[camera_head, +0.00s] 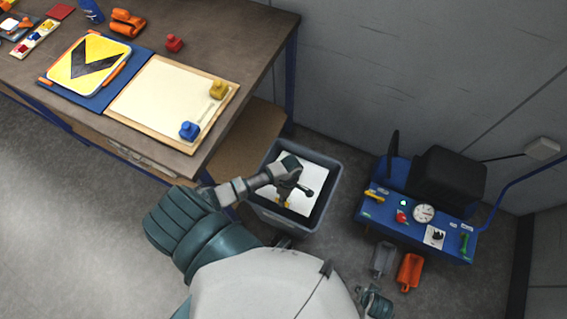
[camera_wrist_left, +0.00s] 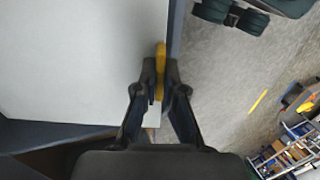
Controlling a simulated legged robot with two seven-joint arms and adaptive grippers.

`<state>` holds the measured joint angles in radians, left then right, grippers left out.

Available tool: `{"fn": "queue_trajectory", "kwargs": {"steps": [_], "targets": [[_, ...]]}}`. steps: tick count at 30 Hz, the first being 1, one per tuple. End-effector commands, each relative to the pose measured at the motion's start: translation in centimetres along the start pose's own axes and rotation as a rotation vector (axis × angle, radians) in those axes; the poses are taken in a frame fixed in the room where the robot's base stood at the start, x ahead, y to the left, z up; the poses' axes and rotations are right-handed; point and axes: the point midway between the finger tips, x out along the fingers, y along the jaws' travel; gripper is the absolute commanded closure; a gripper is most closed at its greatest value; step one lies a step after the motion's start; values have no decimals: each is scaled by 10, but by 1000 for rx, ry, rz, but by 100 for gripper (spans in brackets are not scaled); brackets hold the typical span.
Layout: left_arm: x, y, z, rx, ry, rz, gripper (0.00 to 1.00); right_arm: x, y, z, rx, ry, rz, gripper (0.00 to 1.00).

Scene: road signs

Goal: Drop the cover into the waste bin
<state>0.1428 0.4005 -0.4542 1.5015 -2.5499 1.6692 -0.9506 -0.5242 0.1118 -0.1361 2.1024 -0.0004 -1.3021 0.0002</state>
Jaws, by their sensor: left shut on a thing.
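The waste bin (camera_head: 330,180) is a grey open-topped box on the floor beside the workbench. The cover (camera_head: 312,177) is a white flat sheet that shows within the outline of the bin's mouth; I cannot tell exactly how high it sits. In the left wrist view the cover (camera_wrist_left: 75,60) fills the upper left, with a yellow piece (camera_wrist_left: 161,55) at its right edge. My left gripper (camera_head: 290,190) is over the bin. Its fingertips (camera_wrist_left: 160,85) are shut at the yellow edge of the cover.
The workbench (camera_head: 255,45) at the upper left carries a yellow-and-black sign (camera_head: 88,62) and a framed pale board (camera_head: 150,95). A blue cart (camera_head: 400,215) with a gauge stands right of the bin. An orange bin (camera_head: 410,270) is on the floor below it.

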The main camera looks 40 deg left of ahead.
Motion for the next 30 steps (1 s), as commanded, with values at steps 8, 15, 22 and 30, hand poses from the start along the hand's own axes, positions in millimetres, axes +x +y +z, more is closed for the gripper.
{"fn": "queue_trajectory", "kwargs": {"steps": [8,15,22,30], "targets": [[0,0,0,0,0,0,76,0,0,0,0,-1,0,60],[0,0,0,0,0,0,62,0,0,0,0,-1,0,60],[0,0,0,0,0,0,20,0,0,0,1,0,0,60],[0,0,0,0,0,0,20,0,0,0,0,0,0,60]]}}
